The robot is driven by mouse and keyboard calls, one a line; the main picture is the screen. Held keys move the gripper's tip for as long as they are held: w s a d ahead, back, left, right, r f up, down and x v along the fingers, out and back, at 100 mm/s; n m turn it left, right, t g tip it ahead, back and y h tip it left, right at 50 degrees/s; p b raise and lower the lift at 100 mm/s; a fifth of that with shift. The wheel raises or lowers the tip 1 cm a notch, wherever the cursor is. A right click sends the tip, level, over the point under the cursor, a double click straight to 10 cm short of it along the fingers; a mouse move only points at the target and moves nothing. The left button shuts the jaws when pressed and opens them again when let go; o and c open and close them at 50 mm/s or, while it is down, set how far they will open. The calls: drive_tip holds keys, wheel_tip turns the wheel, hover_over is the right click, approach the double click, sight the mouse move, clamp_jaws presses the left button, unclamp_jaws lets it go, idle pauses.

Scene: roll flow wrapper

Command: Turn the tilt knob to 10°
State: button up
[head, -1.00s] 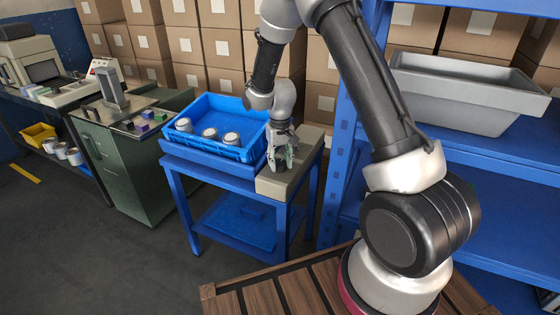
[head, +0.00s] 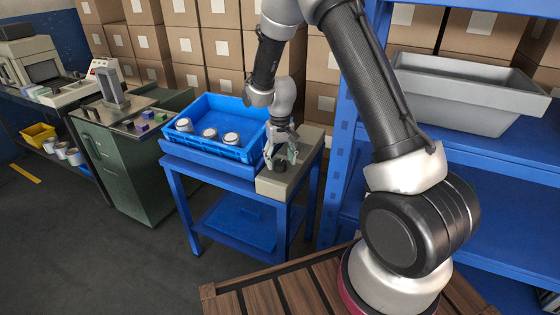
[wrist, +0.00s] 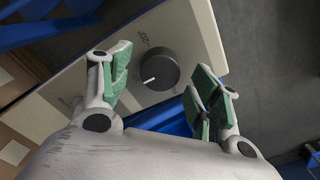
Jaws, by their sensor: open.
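The tilt knob (wrist: 158,69) is a dark round dial with a white pointer line, seen in the wrist view on the beige control box (wrist: 190,22). The pointer is toward the lower left of the knob. A "-20°" marking shows above left of it; other markings are partly hidden. In the head view the knob (head: 280,167) is a small dark spot on the box at the right of the blue table. My gripper (wrist: 160,88) is open, its green-padded fingers on either side of the knob with gaps to it. In the head view my gripper (head: 280,160) is right over the box.
A blue crate (head: 235,155) with several round white-topped items stands left of the box on the blue table (head: 185,205). A blue shelf with a grey bin (head: 460,95) stands at the right. Cardboard boxes (head: 215,45) are stacked behind.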

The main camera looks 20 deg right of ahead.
sight(280, 162)
wheel_tip(280, 162, up, 11)
idle(0.3)
idle(0.4)
